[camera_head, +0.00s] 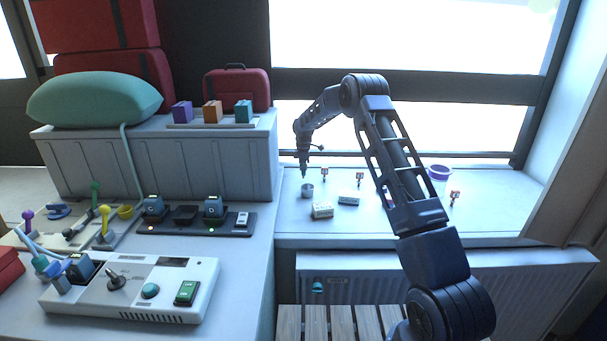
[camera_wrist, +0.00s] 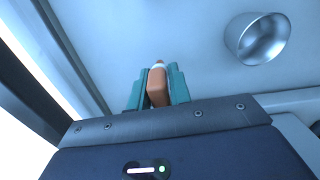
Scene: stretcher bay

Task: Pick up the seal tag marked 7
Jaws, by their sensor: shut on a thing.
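My gripper (camera_head: 304,174) is over the window sill at the left, close to the small metal cup (camera_head: 307,190). In the wrist view its teal fingers (camera_wrist: 157,86) are shut on an orange-brown piece (camera_wrist: 158,84) with a pale band near its top. No number shows on this piece, so I cannot tell whether it is the seal tag marked 7. Small brownish upright tags stand on the sill: one right of the gripper (camera_head: 325,173), one farther right (camera_head: 359,178), and one beyond my arm (camera_head: 454,195). Their markings are too small to read.
The metal cup also shows in the wrist view (camera_wrist: 262,40). A pale box (camera_head: 322,210) and a dark-topped block (camera_head: 348,199) lie on the sill. A purple-rimmed cup (camera_head: 439,174) stands at the right. A control console (camera_head: 130,289) lies on the left counter.

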